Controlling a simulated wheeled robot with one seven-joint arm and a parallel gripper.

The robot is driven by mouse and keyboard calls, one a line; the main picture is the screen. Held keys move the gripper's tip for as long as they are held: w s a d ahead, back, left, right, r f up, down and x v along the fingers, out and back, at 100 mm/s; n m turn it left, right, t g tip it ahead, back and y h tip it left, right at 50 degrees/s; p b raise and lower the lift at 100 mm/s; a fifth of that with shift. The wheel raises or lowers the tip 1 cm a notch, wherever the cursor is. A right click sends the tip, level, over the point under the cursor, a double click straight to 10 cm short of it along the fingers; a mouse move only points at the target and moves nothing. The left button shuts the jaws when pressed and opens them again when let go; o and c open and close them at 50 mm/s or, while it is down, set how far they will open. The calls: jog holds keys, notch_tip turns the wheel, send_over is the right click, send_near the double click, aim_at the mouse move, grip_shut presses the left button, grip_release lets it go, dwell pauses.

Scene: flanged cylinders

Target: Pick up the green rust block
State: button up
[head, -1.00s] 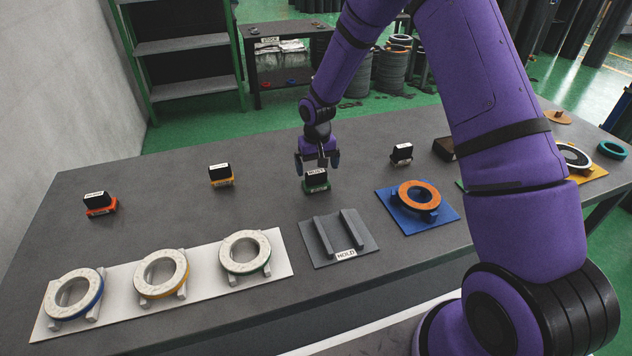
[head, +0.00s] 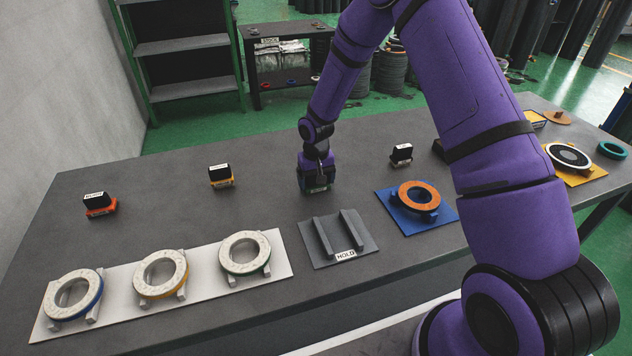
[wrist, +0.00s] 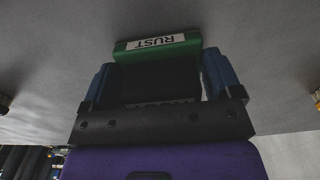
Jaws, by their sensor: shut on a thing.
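The green rust block (wrist: 158,44) has a green base with a white RUST label and a black upper part. In the wrist view my gripper (wrist: 160,80) has a blue finger on each side of the black part and is shut on it. In the head view my gripper (head: 317,184) reaches straight down over the block and hides most of it. The block looks to be at table level; I cannot tell whether it touches the table.
Orange (head: 100,205), yellow (head: 221,177) and white (head: 401,155) based black blocks stand on the grey table. A grey HOLD stand (head: 338,238), a white board (head: 205,300) with three rings and a blue plate (head: 448,214) with an orange ring lie nearer the front.

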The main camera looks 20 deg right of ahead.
jog(key=shift+r, duration=0.15)
jog(key=shift+r, duration=0.55)
notch_tip(320, 180, up, 2)
jog(key=shift+r, duration=0.2)
jog(key=s+d, duration=0.3)
jog(key=s, duration=0.1)
jog(key=s+d+r, duration=0.1)
jog(key=s+d, duration=0.1)
jog(key=s, duration=0.3)
jog(key=s+d, duration=0.3)
jog(key=s, duration=0.1)
jog(key=shift+s+d+r, duration=0.15)
jog(key=shift+s+d, duration=0.1)
jog(key=shift+d, duration=0.1)
jog(key=shift+o, duration=1.2)
jog(key=shift+c, duration=0.5)
